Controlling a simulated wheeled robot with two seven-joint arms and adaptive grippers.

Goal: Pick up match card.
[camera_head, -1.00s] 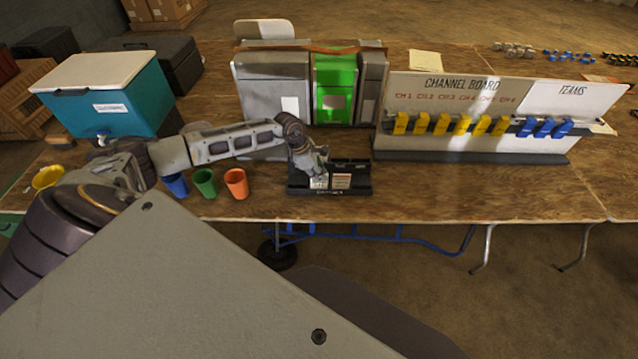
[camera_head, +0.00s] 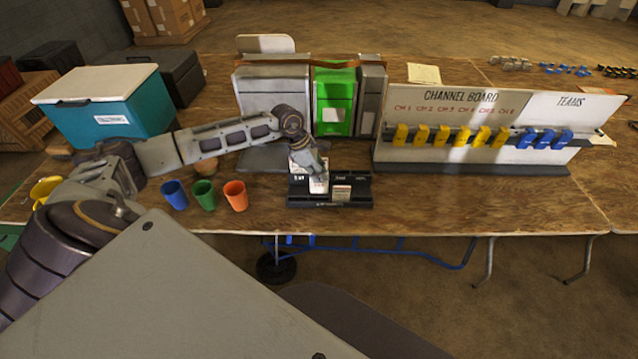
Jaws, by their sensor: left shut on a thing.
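My left gripper (camera_head: 318,178) is over the left half of a black card holder (camera_head: 357,185) near the front edge of the table. It is shut on a white card (camera_head: 318,187), the match card as far as I can tell, which stands upright at the holder's left side. Whether the card's lower edge is clear of the holder I cannot tell. A second small card (camera_head: 341,193) with a reddish top sits in the holder just to the right. The fingertips are small and partly hidden by the gripper body. My right gripper is not in view.
Blue (camera_head: 175,195), green (camera_head: 205,195) and orange (camera_head: 236,196) cups stand left of the holder. Grey and green bins (camera_head: 334,100) stand behind it. The channel board (camera_head: 450,100) with yellow and blue clips stands right. The table front at right is clear.

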